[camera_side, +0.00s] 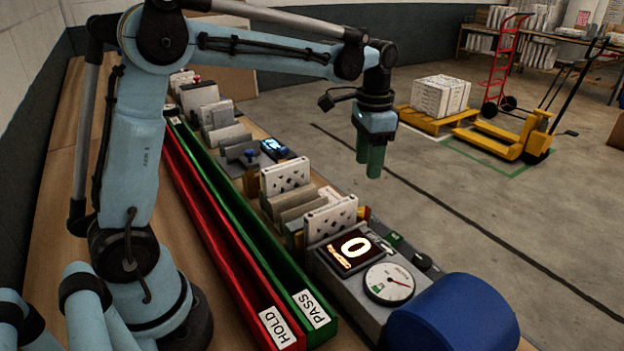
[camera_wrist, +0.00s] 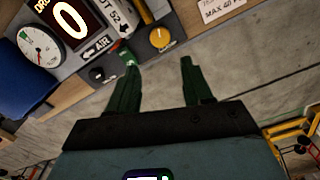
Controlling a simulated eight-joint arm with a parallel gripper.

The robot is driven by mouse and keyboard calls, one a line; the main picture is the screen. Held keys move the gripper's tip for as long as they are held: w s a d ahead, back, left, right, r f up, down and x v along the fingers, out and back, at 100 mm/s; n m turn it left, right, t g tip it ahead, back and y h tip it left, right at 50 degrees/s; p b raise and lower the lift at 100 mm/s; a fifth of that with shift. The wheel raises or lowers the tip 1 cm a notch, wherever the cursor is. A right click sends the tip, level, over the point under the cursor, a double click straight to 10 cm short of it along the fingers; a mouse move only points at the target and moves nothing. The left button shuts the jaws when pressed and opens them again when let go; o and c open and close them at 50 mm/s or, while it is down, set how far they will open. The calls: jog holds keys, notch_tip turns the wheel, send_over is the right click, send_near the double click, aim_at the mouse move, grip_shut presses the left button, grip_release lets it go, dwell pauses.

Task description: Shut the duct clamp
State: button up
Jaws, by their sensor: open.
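My gripper (camera_side: 369,168) hangs in the air with its green fingers pointing down, above and beyond the test unit in the side view. In the wrist view my gripper (camera_wrist: 156,68) has its two fingers apart with nothing between them. Beyond the fingertips is a yellow lever with a round yellow base (camera_wrist: 162,38), which may be the duct clamp. I cannot tell whether the clamp is open or shut. In the side view this part is mostly hidden behind the unit and a filter.
The grey test unit has a display (camera_side: 355,249) reading 0 and a round dial (camera_side: 389,283). A blue drum (camera_side: 455,314) stands at its near end. White filters (camera_side: 287,176) stand along the bench, beside the green PASS (camera_side: 311,309) and red HOLD (camera_side: 277,327) troughs.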

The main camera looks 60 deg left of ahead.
aim_at(363, 212)
notch_tip(363, 212, down, 12)
jog(key=n, duration=0.8)
dwell(0.3)
jog(key=c, duration=0.8)
